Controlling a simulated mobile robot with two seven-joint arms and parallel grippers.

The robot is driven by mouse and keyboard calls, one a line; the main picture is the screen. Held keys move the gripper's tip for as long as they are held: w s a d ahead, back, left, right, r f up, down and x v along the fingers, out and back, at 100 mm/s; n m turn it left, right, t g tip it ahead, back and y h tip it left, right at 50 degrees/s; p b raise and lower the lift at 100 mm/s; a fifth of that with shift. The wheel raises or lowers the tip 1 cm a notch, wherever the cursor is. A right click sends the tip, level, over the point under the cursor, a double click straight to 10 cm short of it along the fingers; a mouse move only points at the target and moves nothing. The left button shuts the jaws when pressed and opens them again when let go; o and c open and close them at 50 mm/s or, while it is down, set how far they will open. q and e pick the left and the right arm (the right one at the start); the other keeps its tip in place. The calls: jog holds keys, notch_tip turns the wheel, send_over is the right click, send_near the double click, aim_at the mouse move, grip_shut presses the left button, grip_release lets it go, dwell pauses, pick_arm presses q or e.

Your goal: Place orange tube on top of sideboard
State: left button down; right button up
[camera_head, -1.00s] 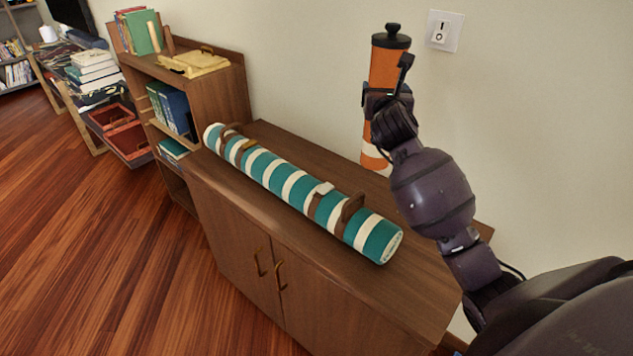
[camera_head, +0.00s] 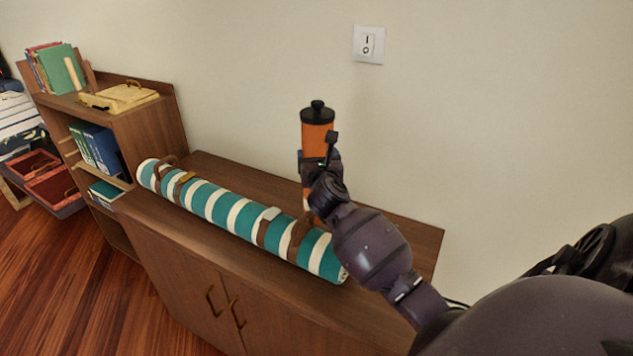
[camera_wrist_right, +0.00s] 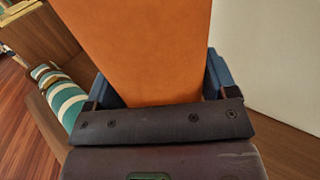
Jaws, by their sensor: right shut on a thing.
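The orange tube (camera_head: 317,136) has a black cap and is upright in the head view. My right gripper (camera_head: 320,160) is shut around it, and its lower part is largely hidden behind my gripper and arm. The tube's orange side (camera_wrist_right: 145,45) fills the middle of the right wrist view between the two blue fingers. The brown sideboard (camera_head: 375,225) stands against the wall below the tube. I cannot tell whether the tube's base touches its top. My left gripper is not in view.
A teal and white striped tube (camera_head: 225,211) with brown straps lies along the sideboard top. A bookcase (camera_head: 150,125) with a yellow case (camera_head: 120,96) stands at the left. A light switch (camera_head: 368,44) is on the wall. The sideboard's back right is clear.

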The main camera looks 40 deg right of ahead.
notch_tip(320, 180, down, 6)
jog(key=b, duration=0.1)
jog(key=shift+b, duration=0.4)
jog(key=shift+f, duration=0.15)
